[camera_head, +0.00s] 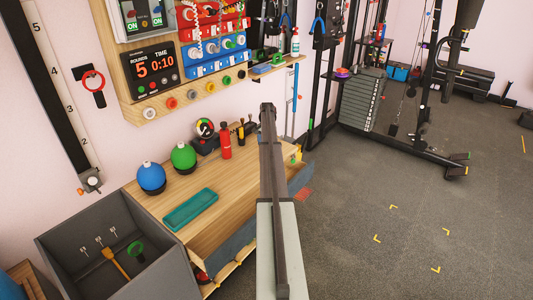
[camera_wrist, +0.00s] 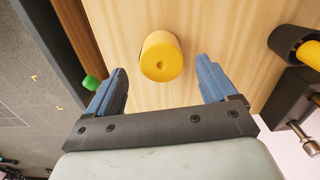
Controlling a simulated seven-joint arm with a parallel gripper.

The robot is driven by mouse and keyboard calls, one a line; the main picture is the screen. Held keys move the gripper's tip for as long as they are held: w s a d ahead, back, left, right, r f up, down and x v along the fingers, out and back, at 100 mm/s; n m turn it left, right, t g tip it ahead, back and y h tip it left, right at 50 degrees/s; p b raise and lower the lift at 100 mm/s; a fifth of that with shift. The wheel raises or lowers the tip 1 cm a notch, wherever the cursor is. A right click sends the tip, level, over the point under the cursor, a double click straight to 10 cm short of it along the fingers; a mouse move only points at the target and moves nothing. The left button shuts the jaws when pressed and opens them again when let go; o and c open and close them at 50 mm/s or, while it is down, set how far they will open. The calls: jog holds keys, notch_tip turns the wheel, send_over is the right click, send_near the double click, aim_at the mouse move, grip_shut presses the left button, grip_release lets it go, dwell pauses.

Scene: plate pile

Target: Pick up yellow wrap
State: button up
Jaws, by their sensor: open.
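The yellow wrap (camera_wrist: 161,56) is a short yellow roll with a small hole in its end, on the light wooden top (camera_wrist: 130,25) in the wrist view. My gripper (camera_wrist: 162,66) is open, with one blue finger on each side of the wrap and clear gaps between. The wrap lies between the fingertips and slightly beyond them, and nothing is held. In the head view my arm hides the gripper; a small yellow patch (camera_head: 297,157) shows just right of the arm, and I cannot tell if it is the wrap.
A black object with a yellow part (camera_wrist: 309,53) lies right of the gripper. A small green item (camera_wrist: 92,83) is by the left finger.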

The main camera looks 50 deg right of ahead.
notch_tip(320, 180, down, 4)
jog(key=shift+w, duration=0.15)
jog(key=shift+c, duration=0.4)
jog(key=c, duration=1)
jog(key=shift+r, duration=0.1)
jog(key=shift+c, duration=0.2)
